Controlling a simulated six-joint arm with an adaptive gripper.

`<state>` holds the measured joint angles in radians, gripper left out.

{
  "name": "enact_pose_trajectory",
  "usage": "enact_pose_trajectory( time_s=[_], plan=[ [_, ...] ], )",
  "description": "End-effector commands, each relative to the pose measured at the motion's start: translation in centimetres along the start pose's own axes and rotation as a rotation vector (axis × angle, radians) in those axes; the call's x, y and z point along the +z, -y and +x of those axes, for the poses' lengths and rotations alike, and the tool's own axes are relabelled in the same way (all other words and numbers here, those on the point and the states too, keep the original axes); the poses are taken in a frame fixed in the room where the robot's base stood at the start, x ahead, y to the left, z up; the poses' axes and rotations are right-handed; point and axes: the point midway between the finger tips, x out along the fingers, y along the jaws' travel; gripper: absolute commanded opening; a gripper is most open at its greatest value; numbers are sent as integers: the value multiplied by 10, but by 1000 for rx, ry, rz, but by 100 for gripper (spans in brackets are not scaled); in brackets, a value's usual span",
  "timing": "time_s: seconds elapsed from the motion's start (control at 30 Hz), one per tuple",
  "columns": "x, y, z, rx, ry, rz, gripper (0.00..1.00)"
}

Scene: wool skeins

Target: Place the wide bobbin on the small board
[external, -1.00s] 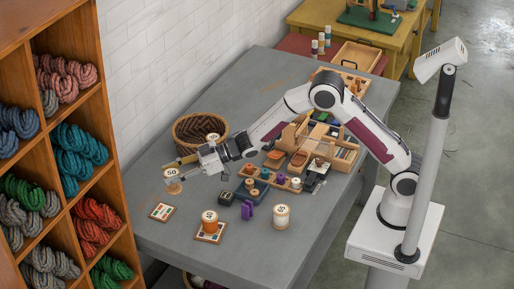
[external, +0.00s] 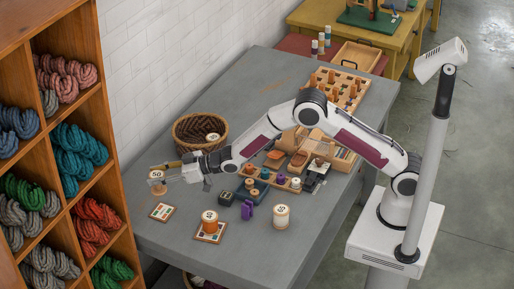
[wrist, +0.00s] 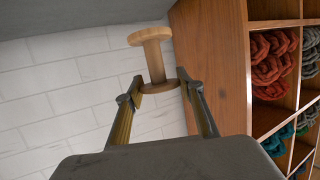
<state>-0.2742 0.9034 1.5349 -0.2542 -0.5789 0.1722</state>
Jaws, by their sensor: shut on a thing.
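A bobbin with a pale top marked 50 (external: 157,185) is held at the left side of the grey table. It looks upright. In the wrist view it is a wooden spool (wrist: 154,60) with wide round ends. My gripper (wrist: 163,91) is shut on its nearer end; it also shows in the external view (external: 164,174). A small empty board (external: 162,212) with coloured marks lies below and right of the bobbin in the external view. A second board (external: 199,238) carries an orange bobbin (external: 210,223).
A wicker basket (external: 182,138) with a bobbin inside stands behind my gripper. A cream bobbin (external: 281,216), a purple item (external: 247,209) and a dark block (external: 226,197) stand to the right. A wooden shelf of wool (external: 112,205) is at the left.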

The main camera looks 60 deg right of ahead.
Motion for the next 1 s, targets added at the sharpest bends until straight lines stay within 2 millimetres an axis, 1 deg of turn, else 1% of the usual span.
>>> enact_pose_trajectory(
  time_s=[0.37, 0.47, 0.57, 0.8, 0.9, 1.0],
  plan=[
    [2, 0, 0, 0, 0, 0, 18],
    [6, 0, 2, 0, 1, 0, 18],
    [14, 0, 4, -1, 1, 1, 18],
    [44, 0, 14, 0, 2, 1, 18],
    [54, 0, 17, -1, 0, 0, 18],
    [58, 0, 18, -1, -1, 0, 18]
  ],
)
